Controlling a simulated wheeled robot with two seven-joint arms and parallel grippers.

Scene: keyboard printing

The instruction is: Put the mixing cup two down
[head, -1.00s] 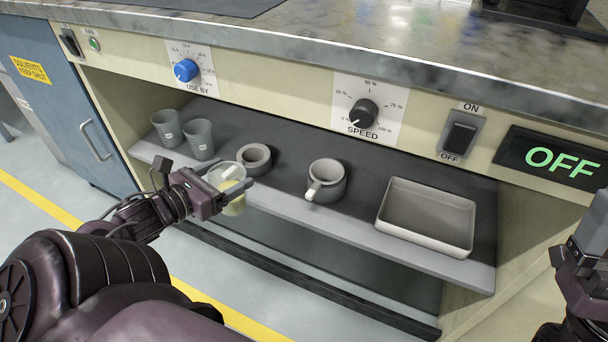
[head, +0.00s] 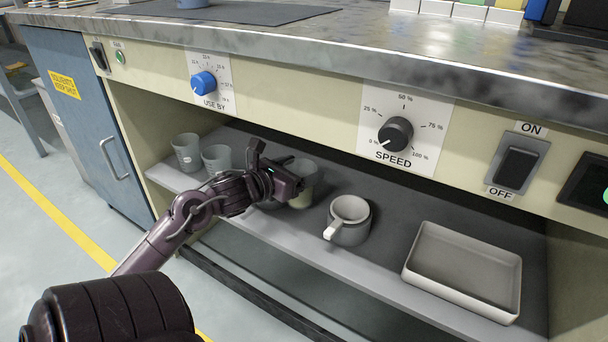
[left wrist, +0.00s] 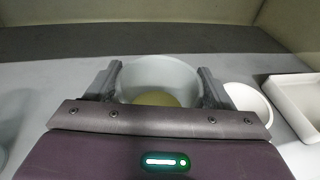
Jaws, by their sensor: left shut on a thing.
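My left gripper (head: 290,182) is shut on a translucent grey cup (head: 303,172) with something pale yellow in it. In the left wrist view the cup (left wrist: 160,72) stands between the two fingers, with the yellow content low inside. The cup looks upright, over the shelf (head: 310,243) under the counter. Whether its base touches the shelf is hidden by the gripper. Two similar grey cups (head: 187,152) (head: 217,158) stand at the left end of the shelf. My right gripper is not in view.
A grey handled mug (head: 349,222) stands right of the held cup, with a shallow pale tray (head: 463,270) farther right. A round grey vessel seen earlier is mostly hidden behind my gripper. The counter edge and control panel overhang the shelf.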

